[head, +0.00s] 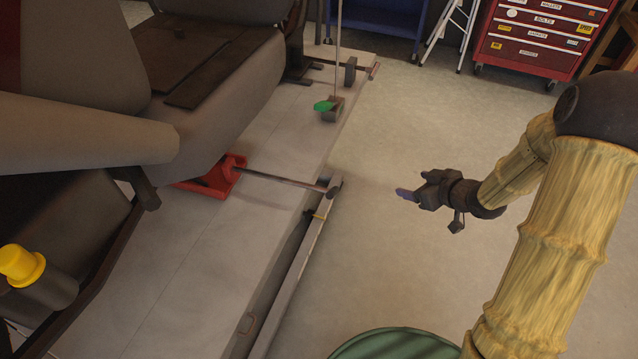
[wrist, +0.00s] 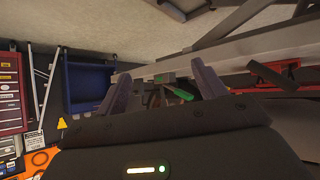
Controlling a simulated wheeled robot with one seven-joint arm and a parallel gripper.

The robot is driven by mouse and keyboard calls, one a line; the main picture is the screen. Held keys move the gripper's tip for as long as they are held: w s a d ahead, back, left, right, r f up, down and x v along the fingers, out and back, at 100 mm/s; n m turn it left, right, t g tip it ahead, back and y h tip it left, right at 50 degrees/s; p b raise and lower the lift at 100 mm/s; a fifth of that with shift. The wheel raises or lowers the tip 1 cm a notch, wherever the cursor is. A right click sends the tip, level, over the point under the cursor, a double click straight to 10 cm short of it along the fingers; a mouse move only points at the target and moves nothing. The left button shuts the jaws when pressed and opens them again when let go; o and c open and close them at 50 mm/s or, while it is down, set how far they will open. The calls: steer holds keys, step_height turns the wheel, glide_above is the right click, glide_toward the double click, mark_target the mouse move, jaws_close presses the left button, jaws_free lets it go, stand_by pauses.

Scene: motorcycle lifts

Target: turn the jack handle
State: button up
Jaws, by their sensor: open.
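The red jack (head: 214,178) sits on the light lift platform (head: 200,250), under the grey motorcycle. Its handle (head: 285,180), a thin dark rod, reaches right to a dark thicker end at the platform's edge. In the wrist view a red part, apparently the jack (wrist: 285,68), shows at the right, with a dark bar in front of it. My gripper (head: 405,194) is right of the handle's end, apart from it, above the floor. In the wrist view its two fingers (wrist: 165,92) are spread, with nothing held between them.
A green piece (head: 323,106) on a block stands farther back on the platform. A red tool cabinet (head: 540,35), a white stepladder (head: 452,30) and a blue shelf (head: 378,18) stand behind. A green round thing (head: 395,345) is at the bottom. The floor between is clear.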

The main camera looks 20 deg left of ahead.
mark_target(319, 188)
steer(key=s+a+n+g+y+p, duration=0.2)
steer(key=s+a+n+g+y, duration=0.3)
steer(key=s+y, duration=0.3)
steer(key=n+g+y, duration=0.1)
steer(key=y, duration=0.1)
steer(key=shift+s+a+g+y, duration=0.2)
steer(key=shift+a+g+y, duration=0.1)
steer(key=shift+a+g, duration=0.1)
steer(key=shift+a+f, duration=0.1)
steer(key=a+b, duration=0.3)
steer(key=a, duration=1.4)
steer(key=shift+w+a, duration=0.1)
steer(key=shift+w, duration=0.05)
